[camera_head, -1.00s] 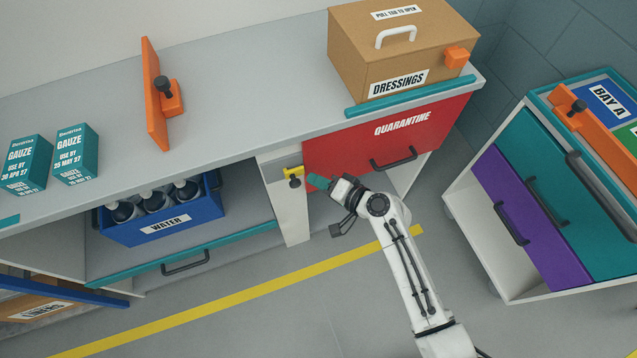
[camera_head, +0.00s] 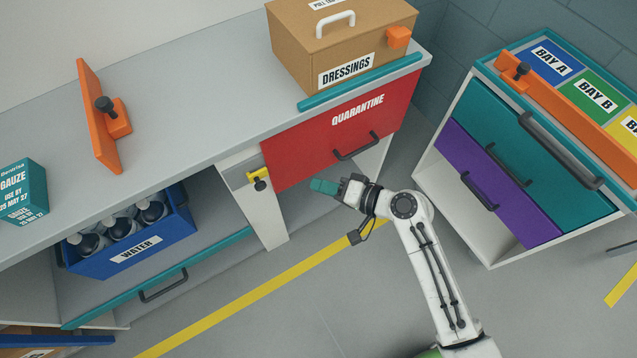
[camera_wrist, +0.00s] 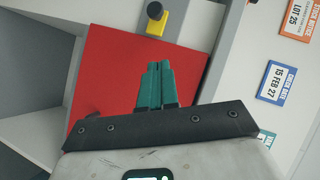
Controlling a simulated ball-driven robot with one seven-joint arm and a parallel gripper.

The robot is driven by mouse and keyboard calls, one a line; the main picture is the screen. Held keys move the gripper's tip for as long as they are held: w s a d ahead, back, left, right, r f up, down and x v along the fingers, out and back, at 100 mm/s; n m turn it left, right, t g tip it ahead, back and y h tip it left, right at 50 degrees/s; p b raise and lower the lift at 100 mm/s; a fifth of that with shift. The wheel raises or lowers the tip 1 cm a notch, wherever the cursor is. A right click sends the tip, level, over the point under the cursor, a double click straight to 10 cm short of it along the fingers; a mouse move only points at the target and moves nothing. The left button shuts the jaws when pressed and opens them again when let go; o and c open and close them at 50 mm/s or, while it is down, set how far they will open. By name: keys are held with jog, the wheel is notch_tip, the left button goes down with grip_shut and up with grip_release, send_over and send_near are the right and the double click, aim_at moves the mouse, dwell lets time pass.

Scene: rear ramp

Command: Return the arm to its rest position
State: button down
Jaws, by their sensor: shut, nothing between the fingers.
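My white arm (camera_head: 433,275) reaches up from the bottom right in the head view. My gripper (camera_head: 318,186), with teal fingers, points left in front of the counter, just below the red QUARANTINE drawer front (camera_head: 345,130). The fingers are together and empty. In the wrist view my gripper (camera_wrist: 158,72) shows shut fingertips side by side, with the red panel (camera_wrist: 125,80) behind them. The fingers look apart from the drawer, its handle and the yellow latch (camera_head: 258,178).
The counter (camera_head: 200,110) holds a DRESSINGS box (camera_head: 345,50), an orange bracket (camera_head: 100,120) and a gauze box (camera_head: 22,190). A blue WATER crate (camera_head: 130,250) sits below. A drawer cart (camera_head: 530,165) stands at right. Grey floor (camera_head: 290,320) is open between them.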

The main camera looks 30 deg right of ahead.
dwell(0.4)
jog(key=s+f+n+g+h, duration=0.25)
jog(key=s+n+g, duration=0.35)
jog(key=s, duration=0.4)
jog(key=s+d+r+g+h, duration=0.1)
jog(key=s+d+g+h, duration=0.1)
jog(key=s+d, duration=0.2)
jog(key=s+d+r+n+g+h, duration=0.1)
jog(key=s+d+r+g+h, duration=0.1)
jog(key=s, duration=0.5)
jog(key=shift+s+d+g+h, duration=0.3)
jog(key=shift+d+g+h, duration=0.3)
jog(key=shift+d, duration=0.35)
jog(key=c, duration=1.8)
grip_release()
